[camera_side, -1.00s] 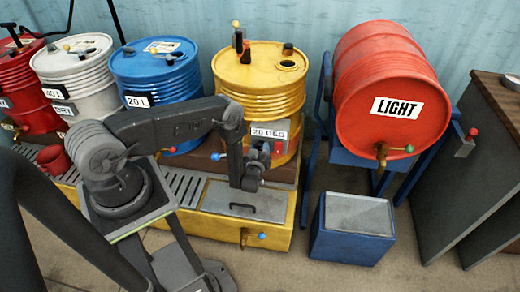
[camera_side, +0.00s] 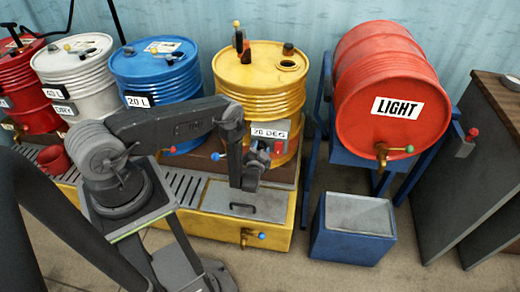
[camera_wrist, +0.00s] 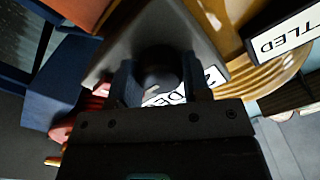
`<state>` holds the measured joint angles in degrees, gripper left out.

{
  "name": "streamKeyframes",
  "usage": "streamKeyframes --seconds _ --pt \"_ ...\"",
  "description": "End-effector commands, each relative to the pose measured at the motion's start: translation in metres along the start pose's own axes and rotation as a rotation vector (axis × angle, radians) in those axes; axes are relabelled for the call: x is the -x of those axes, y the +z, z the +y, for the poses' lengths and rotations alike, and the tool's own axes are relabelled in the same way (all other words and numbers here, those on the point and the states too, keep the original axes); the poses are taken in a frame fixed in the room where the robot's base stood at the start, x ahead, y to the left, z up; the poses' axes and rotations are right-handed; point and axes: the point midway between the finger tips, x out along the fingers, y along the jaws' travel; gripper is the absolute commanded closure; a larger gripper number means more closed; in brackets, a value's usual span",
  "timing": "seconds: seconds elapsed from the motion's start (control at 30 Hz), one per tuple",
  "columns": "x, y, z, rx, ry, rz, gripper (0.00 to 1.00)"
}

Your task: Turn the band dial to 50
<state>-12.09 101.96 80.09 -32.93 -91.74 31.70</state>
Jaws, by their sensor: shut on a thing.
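The band dial (camera_wrist: 158,68) is a dark round knob on a grey control box on the front of the yellow drum (camera_side: 260,88). My gripper (camera_wrist: 158,82) has one finger on each side of the dial and is shut on it. In the side view my gripper (camera_side: 260,154) is at the box and covers the dial. The box's white label (camera_side: 269,134) ends in "DEG"; its number is hard to read. In the wrist view, part of this label shows between the fingers. The dial's pointer and scale cannot be made out.
A yellow tray stand (camera_side: 210,226) with a grey lid and blue-handled tap lies below. A red "LIGHT" drum (camera_side: 385,80) on a blue stand is at right, with a blue box (camera_side: 352,240) below it. Blue (camera_side: 150,75), white and red drums stand at left.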

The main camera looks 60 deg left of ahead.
Motion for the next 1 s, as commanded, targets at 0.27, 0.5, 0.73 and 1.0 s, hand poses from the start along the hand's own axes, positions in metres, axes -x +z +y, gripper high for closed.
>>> streamKeyframes --seconds 0.27,0.5,0.73,1.0 --pt "0.0002 -0.0001 -0.0001 -0.249 0.001 0.000 0.80" --pt "0.0002 -0.0001 -0.0002 -0.412 0.001 0.000 0.80" --pt "0.0002 -0.0001 -0.0003 -0.504 0.001 0.000 0.80" --pt "0.0002 -0.0001 -0.0003 -0.540 0.001 0.000 0.80"
